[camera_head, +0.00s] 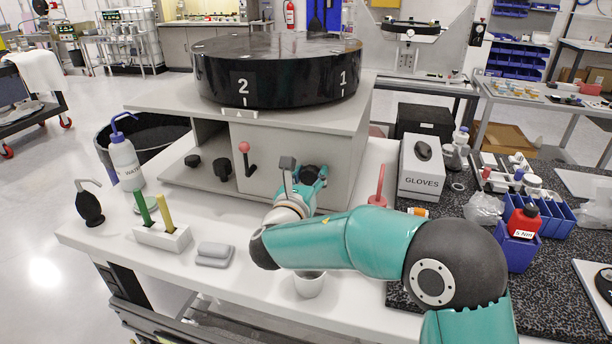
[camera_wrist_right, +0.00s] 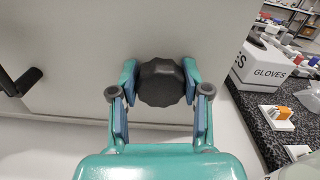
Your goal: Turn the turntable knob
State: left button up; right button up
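The black round turntable (camera_head: 275,68) sits on a grey cabinet (camera_head: 297,155). Its label "2" is above a small arrow plate (camera_head: 240,114), and "1" is farther right. In the right wrist view a dark scalloped knob (camera_wrist_right: 161,82) sticks out of the cabinet's front face. My right gripper (camera_wrist_right: 161,78) has one finger on each side of this knob, and the fingertips appear to touch it. My left gripper is not in view.
A white cup (camera_head: 309,284) stands below my right arm. A glove box (camera_head: 422,168) is to the right. A bottle (camera_head: 125,160) and marker holder (camera_head: 162,238) stand left.

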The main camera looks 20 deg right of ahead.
jog(key=c, duration=0.5)
jog(key=shift+a, duration=0.15)
jog(key=shift+f+m+b, duration=0.15)
jog(key=shift+m+b, duration=0.25)
jog(key=shift+b, duration=0.5)
jog(key=m+b, duration=0.3)
jog(key=b, duration=0.2)
jog(key=m+b, duration=0.4)
jog(key=b, duration=0.1)
jog(key=shift+s+d+f+b, duration=0.1)
jog(key=shift+d+b, duration=0.1)
jog(key=shift+b, duration=0.15)
jog(key=m+b, duration=0.8)
jog(key=shift+d+f+b, duration=0.1)
jog(key=shift+b, duration=0.3)
jog(key=m+b, duration=0.3)
jog(key=m, duration=0.2)
jog(key=shift+b, duration=0.35)
jog(key=shift+m+b, duration=1.15)
jog(key=shift+m, duration=0.75)
jog(key=shift+f, duration=0.1)
